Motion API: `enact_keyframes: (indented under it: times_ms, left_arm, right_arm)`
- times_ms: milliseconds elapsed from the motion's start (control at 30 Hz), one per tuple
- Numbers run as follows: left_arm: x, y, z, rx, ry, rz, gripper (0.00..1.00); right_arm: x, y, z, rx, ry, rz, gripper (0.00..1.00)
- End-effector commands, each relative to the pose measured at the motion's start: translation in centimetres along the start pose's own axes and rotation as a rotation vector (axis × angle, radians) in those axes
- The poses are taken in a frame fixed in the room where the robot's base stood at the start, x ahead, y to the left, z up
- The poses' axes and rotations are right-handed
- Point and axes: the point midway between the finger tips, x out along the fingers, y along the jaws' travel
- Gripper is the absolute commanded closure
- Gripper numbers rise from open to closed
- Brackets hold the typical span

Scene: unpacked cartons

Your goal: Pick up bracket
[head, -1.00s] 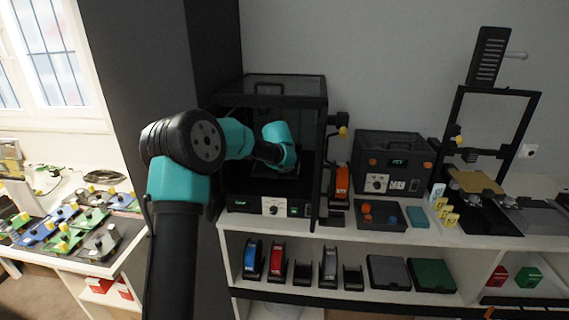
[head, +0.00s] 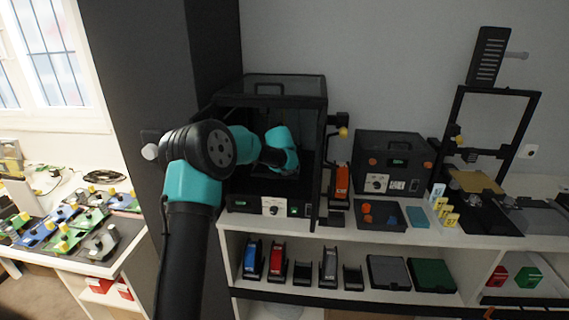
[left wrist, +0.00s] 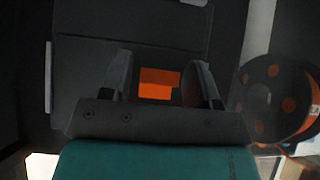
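In the left wrist view, a small orange block-like piece (left wrist: 158,83), which may be the bracket, shows between the two fingers of my left gripper (left wrist: 162,78). The fingers stand apart on either side of it, and I see no clear contact. In the head view, my left arm reaches into the black printer enclosure (head: 272,88). The gripper tips and the orange piece are hidden there by the arm and the dark interior. My right gripper is in neither current view.
An orange-and-black spool (left wrist: 275,100) is right of the fingers in the wrist view. A black control box (head: 393,160), a tray with orange parts (head: 381,222) and a second printer frame (head: 490,130) stand on the white shelf, right of the enclosure.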

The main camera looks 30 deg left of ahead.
Motion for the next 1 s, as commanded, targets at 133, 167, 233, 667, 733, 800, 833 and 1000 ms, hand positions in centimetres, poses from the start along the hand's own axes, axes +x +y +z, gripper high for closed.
enact_keyframes:
  times_ms: [133, 167, 233, 667, 733, 800, 833, 1000]
  left_arm:
    - [0.0, 0.0, 0.0, 0.0, 0.0, 0.0, 0.59]
    - [0.0, 0.0, 0.0, 0.0, 0.0, 0.0, 0.62]
    - [0.0, 0.0, 0.0, 0.0, 0.0, 0.0, 0.68]
    - [-0.1, 0.0, 0.1, 0.0, 0.0, 0.0, 0.85]
    - [-0.2, 0.0, 0.2, 0.0, -0.001, 0.0, 0.85]
    - [-0.4, 0.0, 0.4, -0.001, -0.002, 0.0, 0.85]
    - [-0.5, 0.0, 0.5, -0.002, -0.002, 0.0, 0.85]
    - [-1.4, -0.1, 1.4, -0.001, -0.003, -0.001, 0.85]
  right_arm:
    - [0.0, 0.0, 0.0, 0.0, 0.0, 0.0, 1.0]
    - [0.0, 0.0, 0.0, 0.0, 0.0, 0.0, 1.0]
    - [0.0, 0.0, 0.0, 0.0, 0.0, 0.0, 1.0]
    - [0.0, 0.0, 0.0, 0.0, 0.0, 0.0, 1.0]
    - [0.0, 0.0, 0.0, 0.0, 0.0, 0.0, 1.0]
    - [0.0, 0.0, 0.0, 0.0, 0.0, 0.0, 1.0]
    - [0.0, 0.0, 0.0, 0.0, 0.0, 0.0, 1.0]
    - [0.0, 0.0, 0.0, 0.0, 0.0, 0.0, 1.0]
